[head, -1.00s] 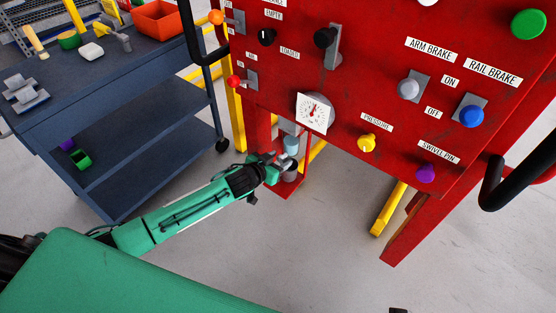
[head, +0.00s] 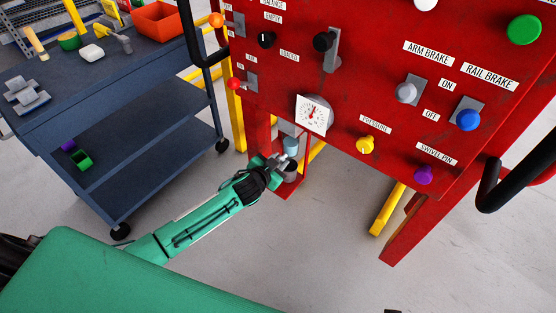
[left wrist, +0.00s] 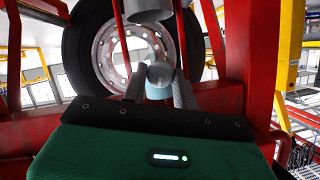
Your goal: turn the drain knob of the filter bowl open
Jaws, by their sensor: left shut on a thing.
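The filter bowl (head: 291,146) is a small pale blue cup hanging under the red panel, below the pressure gauge. In the left wrist view the pale blue bowl (left wrist: 160,75) shows between the fingertips, under a grey cylinder. My left gripper (head: 281,161) is at the underside of the bowl, its fingers on either side of the drain knob. The knob itself is mostly hidden by the fingers, and its turn angle cannot be read. In the left wrist view the left gripper (left wrist: 159,92) is closed around this lower end. My right gripper is not in view.
The red panel (head: 360,90) with knobs and a gauge (head: 313,115) is above. A blue cart (head: 110,130) stands to the left. Open floor (head: 310,240) lies in front.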

